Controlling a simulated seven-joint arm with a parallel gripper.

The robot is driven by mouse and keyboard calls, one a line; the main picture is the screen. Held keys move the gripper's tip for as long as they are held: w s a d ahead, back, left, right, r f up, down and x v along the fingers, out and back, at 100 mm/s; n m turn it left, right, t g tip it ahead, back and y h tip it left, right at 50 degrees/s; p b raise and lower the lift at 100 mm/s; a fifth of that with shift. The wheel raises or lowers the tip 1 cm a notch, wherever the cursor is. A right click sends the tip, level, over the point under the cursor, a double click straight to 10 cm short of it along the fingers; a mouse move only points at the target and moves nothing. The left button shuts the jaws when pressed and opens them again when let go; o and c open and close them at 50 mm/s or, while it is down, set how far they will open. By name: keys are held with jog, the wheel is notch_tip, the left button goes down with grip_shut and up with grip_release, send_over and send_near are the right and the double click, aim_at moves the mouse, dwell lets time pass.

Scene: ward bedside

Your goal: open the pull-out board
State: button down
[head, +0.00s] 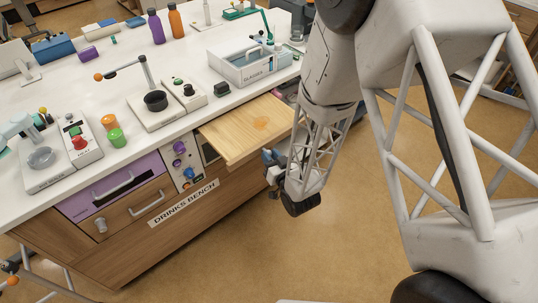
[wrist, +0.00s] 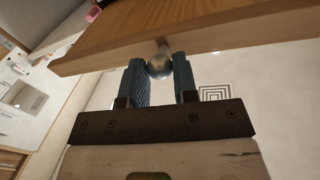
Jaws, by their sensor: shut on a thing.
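In the head view my gripper (head: 271,162) is at the board's front edge, and the knob is hidden there.
The floor (head: 250,240) before the bench is clear.

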jog(key=c, duration=0.9)
grip_release()
jog(key=v, duration=0.7)
jog(key=shift+s+d, duration=0.2)
jog(key=shift+s, duration=0.1)
